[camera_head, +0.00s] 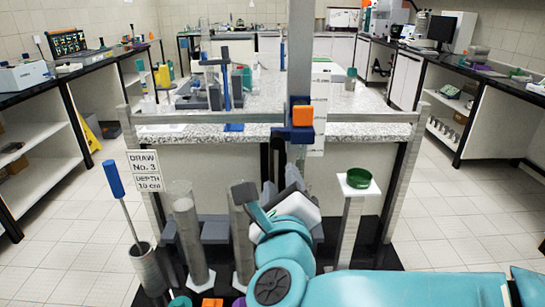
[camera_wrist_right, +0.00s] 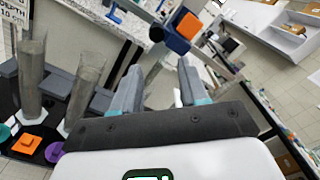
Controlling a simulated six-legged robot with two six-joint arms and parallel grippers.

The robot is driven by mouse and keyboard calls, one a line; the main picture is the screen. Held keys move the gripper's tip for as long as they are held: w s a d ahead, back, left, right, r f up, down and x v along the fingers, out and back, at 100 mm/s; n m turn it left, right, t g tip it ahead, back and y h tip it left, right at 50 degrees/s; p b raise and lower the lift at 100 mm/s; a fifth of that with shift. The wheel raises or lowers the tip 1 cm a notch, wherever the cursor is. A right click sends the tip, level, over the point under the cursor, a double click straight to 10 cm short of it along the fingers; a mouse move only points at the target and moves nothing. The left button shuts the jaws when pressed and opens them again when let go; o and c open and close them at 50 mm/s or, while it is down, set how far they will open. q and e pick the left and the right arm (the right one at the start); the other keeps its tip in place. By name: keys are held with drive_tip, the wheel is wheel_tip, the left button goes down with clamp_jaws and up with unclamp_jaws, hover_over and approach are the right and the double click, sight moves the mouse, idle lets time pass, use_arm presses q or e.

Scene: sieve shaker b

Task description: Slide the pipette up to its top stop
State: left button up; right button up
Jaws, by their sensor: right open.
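A blue carriage with an orange block (camera_head: 302,117) sits on a tall grey post (camera_head: 300,45). I take it to be the pipette's slider; a separate pipette tube is hard to make out. The post runs out of the top of the head view, so its top stop is not seen. The carriage also shows in the wrist view (camera_wrist_right: 172,40). My right gripper (camera_head: 281,185) is below the carriage in the head view. In the wrist view its two grey fingers (camera_wrist_right: 158,78) are apart with nothing held between them, and the carriage is beyond them. My left gripper is not seen.
Tall clear cylinders (camera_head: 188,235) stand at the lower left, beside a container with a blue-handled rod (camera_head: 114,180). A sign (camera_head: 145,170) reads "DRAW No. 3 DEPTH 10 cm". A green dish (camera_head: 358,178) tops a white stand at right. A speckled bench (camera_head: 270,92) lies behind.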

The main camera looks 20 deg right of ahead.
sight(276, 143)
drive_tip(key=x, duration=0.5)
drive_tip(key=p+x, duration=0.1)
drive_tip(key=x, duration=0.4)
drive_tip(key=p+x, duration=0.1)
drive_tip(key=x, duration=0.5)
drive_tip(key=shift+w+a+f, duration=0.15)
drive_tip(key=shift+w+a, duration=0.05)
drive_tip(key=shift+a, duration=0.15)
clamp_jaws()
wheel_tip(276, 143, up, 25)
drive_tip(key=p, duration=1.6)
